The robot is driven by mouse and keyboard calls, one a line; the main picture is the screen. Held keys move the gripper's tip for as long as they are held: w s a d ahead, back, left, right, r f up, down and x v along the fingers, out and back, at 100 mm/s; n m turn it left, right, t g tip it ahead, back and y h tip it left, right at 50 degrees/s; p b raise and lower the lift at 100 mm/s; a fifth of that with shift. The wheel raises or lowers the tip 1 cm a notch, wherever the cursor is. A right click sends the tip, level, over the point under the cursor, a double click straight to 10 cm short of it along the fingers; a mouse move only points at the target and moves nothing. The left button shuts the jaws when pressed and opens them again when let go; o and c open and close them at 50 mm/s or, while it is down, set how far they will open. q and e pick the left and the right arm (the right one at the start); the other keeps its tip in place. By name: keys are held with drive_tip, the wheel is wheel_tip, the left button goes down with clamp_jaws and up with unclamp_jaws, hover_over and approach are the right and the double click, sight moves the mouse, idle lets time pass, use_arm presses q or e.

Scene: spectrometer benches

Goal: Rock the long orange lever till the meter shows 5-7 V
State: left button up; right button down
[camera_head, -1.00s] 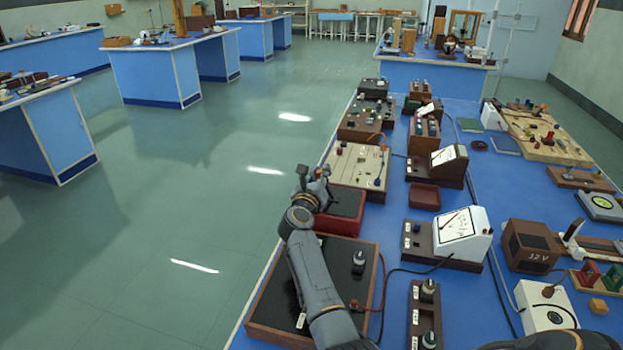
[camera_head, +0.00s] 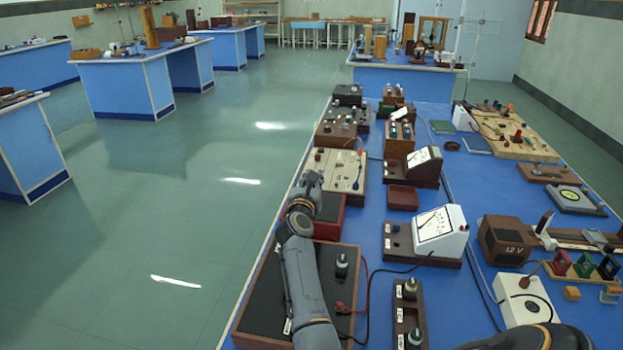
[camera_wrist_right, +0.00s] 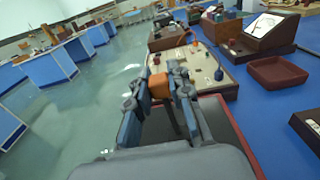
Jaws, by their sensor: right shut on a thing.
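My right gripper (camera_head: 312,180) is over the left edge of the bench, by the near corner of a light wooden board. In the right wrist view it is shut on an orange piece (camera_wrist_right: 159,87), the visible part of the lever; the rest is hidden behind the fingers. In the head view the fingers are small and the lever is not distinct. A white-faced meter (camera_head: 440,231) stands on a dark base right of my arm. A brown sloped meter (camera_head: 424,160) stands farther back. I cannot read a voltage on either. My left gripper is not in view.
A red box (camera_head: 330,208) with a dark top lies beside my wrist. The wooden board (camera_head: 345,168) carries terminals and a wire. A dark red tray (camera_head: 402,198) sits right of it. A large dark-topped box (camera_head: 262,300) lies under my arm. Open floor lies left.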

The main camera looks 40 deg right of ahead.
drive_tip(key=c, duration=1.2)
unclamp_jaws()
drive_tip(key=shift+r, duration=0.1)
wheel_tip(320, 180, up, 10)
drive_tip(key=shift+d+f, duration=0.1)
